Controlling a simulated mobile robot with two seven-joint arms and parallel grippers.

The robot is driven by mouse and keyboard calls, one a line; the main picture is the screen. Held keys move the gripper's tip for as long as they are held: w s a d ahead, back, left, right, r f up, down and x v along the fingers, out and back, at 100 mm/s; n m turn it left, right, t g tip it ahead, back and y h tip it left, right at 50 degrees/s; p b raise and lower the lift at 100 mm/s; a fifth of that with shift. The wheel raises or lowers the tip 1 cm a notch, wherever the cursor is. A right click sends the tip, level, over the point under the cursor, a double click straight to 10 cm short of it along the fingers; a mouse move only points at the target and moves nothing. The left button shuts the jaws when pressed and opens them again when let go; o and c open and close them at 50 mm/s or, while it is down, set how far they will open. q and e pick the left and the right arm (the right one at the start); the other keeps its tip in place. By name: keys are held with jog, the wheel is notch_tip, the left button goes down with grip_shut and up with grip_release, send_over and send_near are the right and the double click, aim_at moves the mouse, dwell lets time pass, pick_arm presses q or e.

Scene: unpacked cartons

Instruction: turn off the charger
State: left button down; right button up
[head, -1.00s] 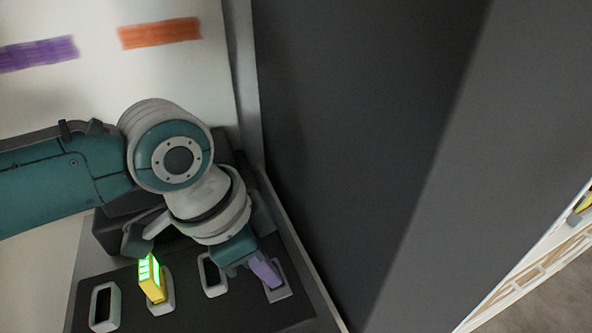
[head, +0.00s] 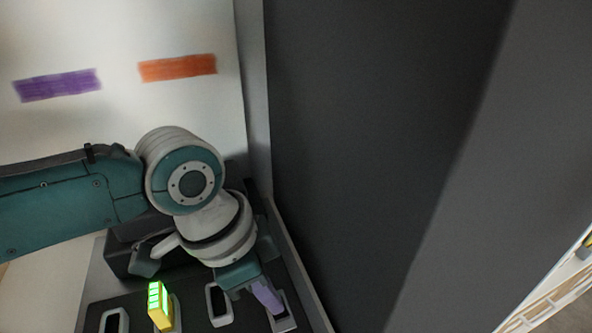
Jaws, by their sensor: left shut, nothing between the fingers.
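The charger (head: 193,312) is a dark block with a row of grey-rimmed slots, low in the head view and cut off by the bottom edge. A yellow battery (head: 159,308) with bright green lit bars stands in one slot. A purple piece (head: 267,297) sits at the rightmost slot. My left gripper (head: 238,287) hangs over the right part of the charger, close beside the purple piece; I cannot tell whether they touch. It is shut and empty. The wrist hides much of the charger's back, and I cannot make out a switch. My right gripper is out of view.
A purple strip (head: 57,85) and an orange strip (head: 178,68) mark the pale wall behind. A tall dark grey panel (head: 370,150) rises just right of the charger and limits room there. A pale crate-like structure (head: 560,290) stands at the lower right.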

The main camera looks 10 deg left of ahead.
pick_arm(q)
notch_tip(320, 180, up, 3)
jog(key=shift+d+r+p, duration=0.1)
jog(key=shift+p, duration=0.8)
jog(key=s+v, duration=0.1)
jog(key=v, duration=0.8)
jog(key=shift+s+d+r+p, duration=0.2)
jog(key=shift+d+r+p, duration=0.05)
jog(key=shift+d+p, duration=0.1)
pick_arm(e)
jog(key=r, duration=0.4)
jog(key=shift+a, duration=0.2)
